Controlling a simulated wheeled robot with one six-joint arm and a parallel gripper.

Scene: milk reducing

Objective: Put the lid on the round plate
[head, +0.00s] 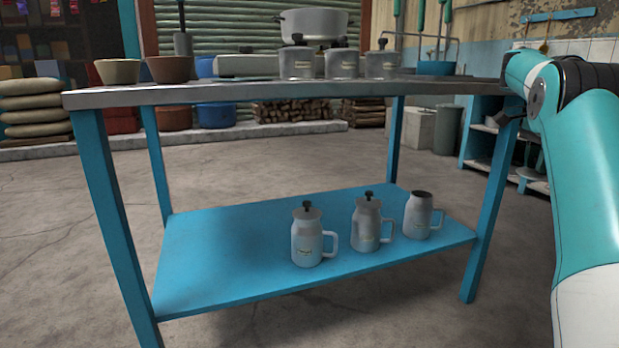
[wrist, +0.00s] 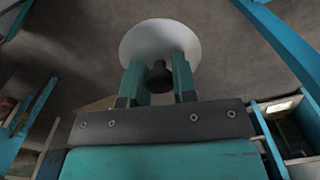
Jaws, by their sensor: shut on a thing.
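In the wrist view, my gripper (wrist: 158,68) is shut on the dark knob of a lid. The lid (wrist: 158,35) is a pale round disc beyond the two teal fingers, over the grey floor. In the head view my arm is at the right edge, and the gripper and lid are out of the picture. I cannot make out a round plate in either view.
A table (head: 350,90) holds two bowls (head: 170,69), several lidded jars (head: 342,64) and a big pot (head: 313,23). Its blue lower shelf (head: 220,260) has two lidded jugs (head: 308,240) and one open-topped jug (head: 418,217). The shelf's left half is clear.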

